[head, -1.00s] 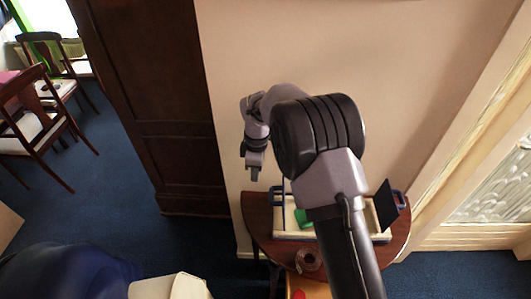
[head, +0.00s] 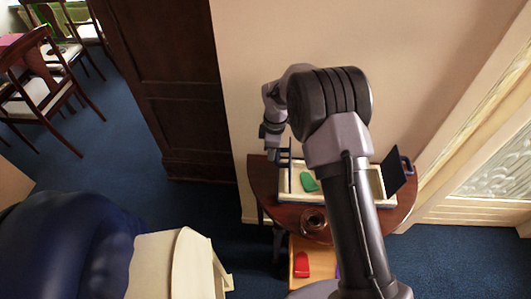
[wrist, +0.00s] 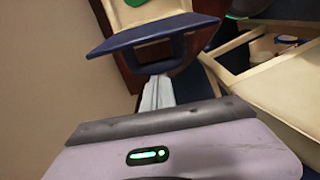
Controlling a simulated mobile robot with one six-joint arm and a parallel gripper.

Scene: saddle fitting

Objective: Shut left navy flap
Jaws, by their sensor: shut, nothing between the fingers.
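A cream box (head: 328,199) with navy fittings sits on a dark wooden table. Its left navy flap (head: 290,172) stands up, seen nearly edge-on; in the wrist view it is a navy panel (wrist: 150,34) with a navy handle loop below it. The right navy flap (head: 396,172) also stands up, tilted outward. A green item (head: 308,181) lies inside the box; my arm covers part of the box. My gripper (head: 272,155) is shut and empty, just left of the left flap. In the wrist view its fingertips (wrist: 157,84) are close to the handle loop; contact cannot be told.
A brown round pot (head: 313,221) stands on the table (head: 264,188) in front of the box. A red item (head: 301,264) is on a wooden surface below. A wall is behind the table, a dark cabinet (head: 175,90) to the left. A cream chair and blue cover stand front left.

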